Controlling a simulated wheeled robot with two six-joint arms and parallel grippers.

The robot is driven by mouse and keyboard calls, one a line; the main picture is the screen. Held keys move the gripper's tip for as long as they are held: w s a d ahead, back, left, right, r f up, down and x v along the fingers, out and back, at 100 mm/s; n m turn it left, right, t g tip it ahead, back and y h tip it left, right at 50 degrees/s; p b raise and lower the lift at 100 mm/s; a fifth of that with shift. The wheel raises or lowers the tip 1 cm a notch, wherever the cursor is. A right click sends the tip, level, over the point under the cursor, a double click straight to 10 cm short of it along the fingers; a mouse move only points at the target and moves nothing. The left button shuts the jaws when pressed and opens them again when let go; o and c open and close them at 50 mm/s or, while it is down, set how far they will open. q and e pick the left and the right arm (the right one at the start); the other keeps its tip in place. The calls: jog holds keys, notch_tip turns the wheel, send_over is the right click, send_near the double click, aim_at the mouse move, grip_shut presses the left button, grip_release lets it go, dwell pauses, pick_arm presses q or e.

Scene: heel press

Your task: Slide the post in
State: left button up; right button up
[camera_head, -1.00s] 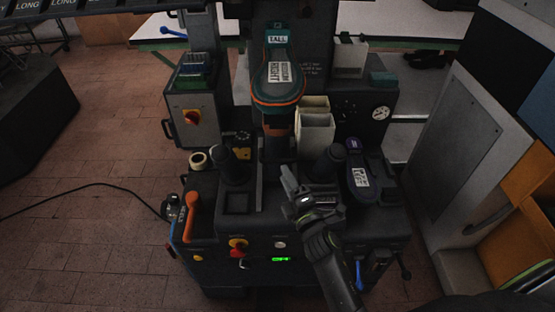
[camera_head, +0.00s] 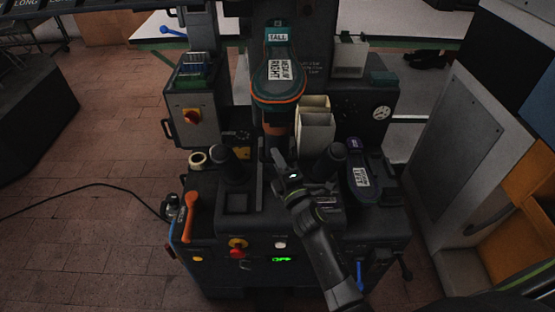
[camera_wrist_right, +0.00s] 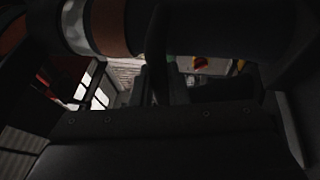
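A dark post with a copper-coloured band (camera_head: 277,131) stands in the middle of the machine, under the teal shoe form with an orange rim (camera_head: 278,85) labelled "TALL" and "MEDIUM RIGHT". In the right wrist view, a banded dark cylinder (camera_wrist_right: 108,27), which looks like this post, crosses the top close to the camera. My right gripper (camera_head: 277,160) is just below and in front of the post; I cannot tell whether it touches it. Its fingers are dark and partly hidden, so their opening is unclear. My left gripper is not in view.
Two dark rounded pads (camera_head: 233,167) and (camera_head: 330,160) stand either side of the centre. A second labelled shoe form (camera_head: 362,176) lies at right. Cream bins (camera_head: 315,125) stand behind. An orange lever (camera_head: 190,212) and red knob (camera_head: 238,252) are on the front left.

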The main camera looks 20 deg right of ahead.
aim_at(277, 138)
grip_shut()
jog(key=shift+w, duration=0.2)
jog(key=w+b, duration=0.1)
jog(key=w, duration=0.1)
jog(key=w+d+b, duration=0.1)
jog(key=w, duration=0.1)
jog(key=w+d+b, duration=0.1)
jog(key=w, duration=0.2)
jog(key=shift+w+d+f+b, duration=0.1)
jog(key=shift+f+b, duration=0.1)
jog(key=shift+b, duration=0.1)
jog(key=shift+w+d, duration=0.1)
jog(key=shift+w, duration=0.2)
jog(key=shift+r, duration=0.35)
